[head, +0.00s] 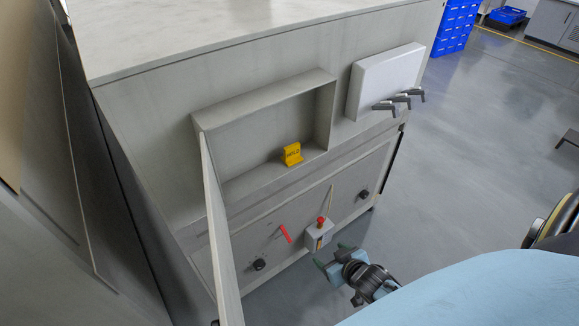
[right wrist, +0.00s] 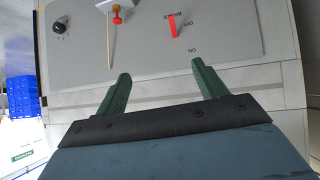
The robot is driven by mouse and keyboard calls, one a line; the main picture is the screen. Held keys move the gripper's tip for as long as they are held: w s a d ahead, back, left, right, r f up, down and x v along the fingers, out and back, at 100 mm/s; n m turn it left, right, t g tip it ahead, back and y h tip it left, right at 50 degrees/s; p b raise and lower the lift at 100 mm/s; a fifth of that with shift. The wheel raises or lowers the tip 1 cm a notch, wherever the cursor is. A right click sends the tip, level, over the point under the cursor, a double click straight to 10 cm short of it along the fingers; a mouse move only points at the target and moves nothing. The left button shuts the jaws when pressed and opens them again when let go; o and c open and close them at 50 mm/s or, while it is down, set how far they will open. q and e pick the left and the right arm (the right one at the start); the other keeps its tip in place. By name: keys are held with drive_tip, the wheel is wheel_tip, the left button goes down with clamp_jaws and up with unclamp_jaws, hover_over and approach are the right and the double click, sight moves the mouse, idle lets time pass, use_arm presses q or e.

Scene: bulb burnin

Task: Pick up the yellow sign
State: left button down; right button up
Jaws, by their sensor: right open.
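The yellow sign (head: 292,154) stands upright on the floor of an open, shallow recess (head: 262,178) in the cabinet front, toward the recess's right end. It has dark lettering too small to read surely. My right gripper (head: 330,256) is open and empty, below and to the right of the sign, in front of the lower panel. In the right wrist view its two green fingers (right wrist: 158,88) are spread with nothing between them. The sign does not show in that view. My left gripper is not in view.
The recess door (head: 220,240) stands open at left. The lower panel bears a red lever (head: 285,233), black knobs (head: 259,264) and a grey box (head: 318,235) with a red button and thin rod. A white box with grey handles (head: 385,80) juts out at upper right. Floor at right is mostly clear.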

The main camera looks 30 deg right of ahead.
drive_tip(key=w+d+r+t+b, duration=0.2)
drive_tip(key=w+r+t+b, duration=0.15)
drive_tip(key=w+r, duration=0.55)
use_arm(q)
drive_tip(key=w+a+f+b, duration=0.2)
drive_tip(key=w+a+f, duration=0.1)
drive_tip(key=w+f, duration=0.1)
use_arm(e)
drive_tip(key=t+y, duration=0.1)
drive_tip(key=t, duration=0.3)
approach(293, 148)
drive_tip(key=w+b, duration=0.1)
drive_tip(key=w, duration=0.3)
drive_tip(key=shift+w+f, duration=0.1)
drive_tip(key=shift+w, duration=0.25)
drive_tip(key=shift+w+f+b, duration=0.1)
drive_tip(key=shift+w+b, duration=0.75)
drive_tip(key=shift+w, duration=1.8)
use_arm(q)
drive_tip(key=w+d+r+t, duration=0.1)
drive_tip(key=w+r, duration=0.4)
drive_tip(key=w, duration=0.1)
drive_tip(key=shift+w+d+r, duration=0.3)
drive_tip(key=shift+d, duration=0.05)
use_arm(e)
drive_tip(key=shift+w, duration=0.35)
drive_tip(key=c, duration=1.1)
drive_tip(key=shift+o, duration=0.2)
